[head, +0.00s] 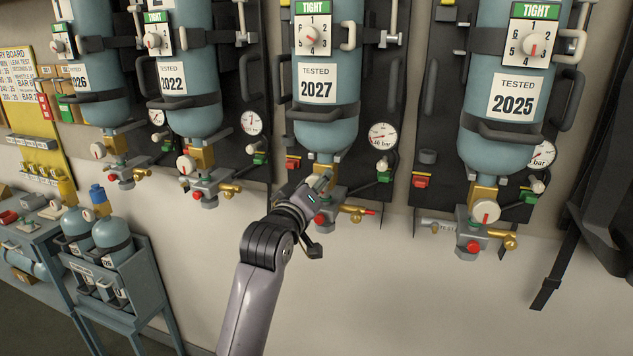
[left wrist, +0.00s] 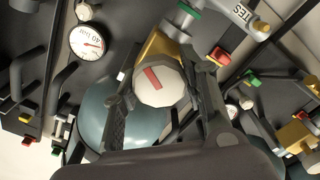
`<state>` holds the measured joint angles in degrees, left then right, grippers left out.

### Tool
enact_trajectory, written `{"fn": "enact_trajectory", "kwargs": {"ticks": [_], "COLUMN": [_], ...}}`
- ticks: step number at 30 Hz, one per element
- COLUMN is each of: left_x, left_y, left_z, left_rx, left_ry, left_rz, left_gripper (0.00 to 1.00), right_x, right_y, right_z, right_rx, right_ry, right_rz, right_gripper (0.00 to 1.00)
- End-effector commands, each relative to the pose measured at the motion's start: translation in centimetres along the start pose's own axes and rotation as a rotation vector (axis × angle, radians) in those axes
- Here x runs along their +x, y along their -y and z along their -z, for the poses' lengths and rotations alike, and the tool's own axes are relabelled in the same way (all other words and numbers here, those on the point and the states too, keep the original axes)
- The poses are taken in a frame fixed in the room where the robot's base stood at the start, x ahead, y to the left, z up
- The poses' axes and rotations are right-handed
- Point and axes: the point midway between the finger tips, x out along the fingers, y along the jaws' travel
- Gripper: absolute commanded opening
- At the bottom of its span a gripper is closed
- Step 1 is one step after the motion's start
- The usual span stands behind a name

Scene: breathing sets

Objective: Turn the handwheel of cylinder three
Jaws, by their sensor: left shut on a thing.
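The blue cylinder marked 2027 (head: 327,110) hangs third from the left in the head view, with a brass valve (head: 325,160) below it. My left gripper (head: 322,183) is at this valve and hides its handwheel there. In the left wrist view the handwheel (left wrist: 160,84) is a pale faceted knob with a red mark, on the brass valve body (left wrist: 160,47). The fingers of my left gripper (left wrist: 165,98) lie on either side of the handwheel, shut on it. My right gripper is in neither view.
A pressure gauge (head: 382,136) and a brass outlet (head: 355,211) are close to the right of my gripper. The 2025 cylinder (head: 505,130) hangs further right, the 2022 cylinder (head: 188,105) to the left. A rack of small cylinders (head: 125,275) stands low left. A dark strap (head: 575,225) hangs at right.

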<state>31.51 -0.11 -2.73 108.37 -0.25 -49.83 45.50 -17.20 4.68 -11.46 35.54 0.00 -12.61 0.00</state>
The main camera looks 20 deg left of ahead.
Motion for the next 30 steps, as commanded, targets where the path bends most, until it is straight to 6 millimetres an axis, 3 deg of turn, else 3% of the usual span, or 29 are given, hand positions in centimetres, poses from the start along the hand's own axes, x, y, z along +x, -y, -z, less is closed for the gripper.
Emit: {"fn": "enact_trajectory", "kwargs": {"ticks": [18,19,27,30], "left_x": [-0.01,-0.01,-0.01,-0.01], "left_y": [-0.02,-0.02,-0.02,-0.01], "left_z": [0.13,0.13,0.07,0.06], "left_rx": [-0.038,-0.038,-0.038,-0.038], "left_ry": [-0.003,-0.003,-0.002,-0.001], "left_rz": [-0.001,-0.001,-0.001,-0.001], "left_gripper": [0.12,0.41,0.59,0.6], "right_x": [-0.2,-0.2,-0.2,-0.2], "right_y": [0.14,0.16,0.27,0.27], "right_z": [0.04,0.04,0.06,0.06], "right_rx": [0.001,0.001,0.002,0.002], "right_ry": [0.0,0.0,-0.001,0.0], "right_rz": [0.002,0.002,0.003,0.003], "right_gripper": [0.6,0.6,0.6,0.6]}}
